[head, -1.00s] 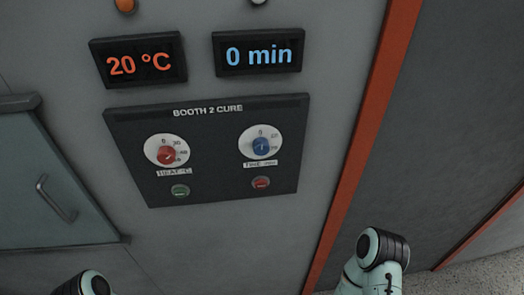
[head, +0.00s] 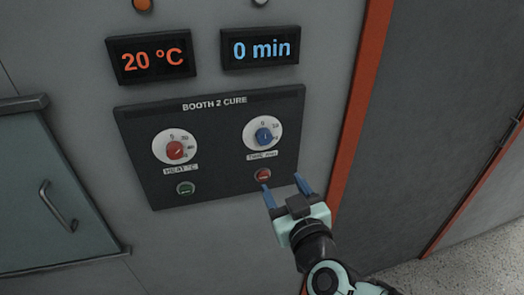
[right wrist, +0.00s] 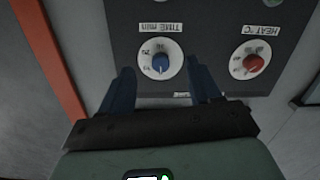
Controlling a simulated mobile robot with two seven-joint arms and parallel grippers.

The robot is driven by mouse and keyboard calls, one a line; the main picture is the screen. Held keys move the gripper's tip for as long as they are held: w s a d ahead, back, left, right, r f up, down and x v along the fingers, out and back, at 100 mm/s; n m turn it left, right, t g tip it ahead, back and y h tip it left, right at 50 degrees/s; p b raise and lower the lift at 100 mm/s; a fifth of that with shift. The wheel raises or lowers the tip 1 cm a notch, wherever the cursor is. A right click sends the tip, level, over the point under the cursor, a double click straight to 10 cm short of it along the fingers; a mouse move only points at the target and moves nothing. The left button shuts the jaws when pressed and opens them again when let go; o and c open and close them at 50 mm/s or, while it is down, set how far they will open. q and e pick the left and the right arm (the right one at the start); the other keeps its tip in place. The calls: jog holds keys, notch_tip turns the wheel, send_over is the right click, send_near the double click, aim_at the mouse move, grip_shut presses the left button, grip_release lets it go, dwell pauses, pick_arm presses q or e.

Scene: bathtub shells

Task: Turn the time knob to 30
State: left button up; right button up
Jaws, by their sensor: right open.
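The blue time knob (head: 263,136) sits on a white dial at the right of the dark "BOOTH 2 CURE" panel (head: 215,190). The display (head: 260,48) above reads 0 min. My right gripper (head: 284,186) is open and empty, below the time dial near the red button. In the right wrist view the time knob (right wrist: 160,63) shows upside down, between and beyond the blue fingertips of my right gripper (right wrist: 160,75). The gripper does not appear to touch the knob. My left gripper is not in view.
The red heat knob (head: 175,150) is left of the time knob. A green button (head: 186,188) and a red button (head: 262,174) sit below the dials. A temperature display (head: 151,60) reads 20 °C. A door with a handle (head: 57,205) is at left.

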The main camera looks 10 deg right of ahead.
aim_at(265, 138)
notch_tip(265, 138, up, 4)
jog(key=s+t, duration=0.1)
jog(key=s, duration=0.1)
jog(key=w, duration=1.3)
jog(key=shift+a+p, duration=0.3)
jog(key=shift+a, duration=0.05)
jog(key=shift+c, duration=0.3)
jog(key=c, duration=1)
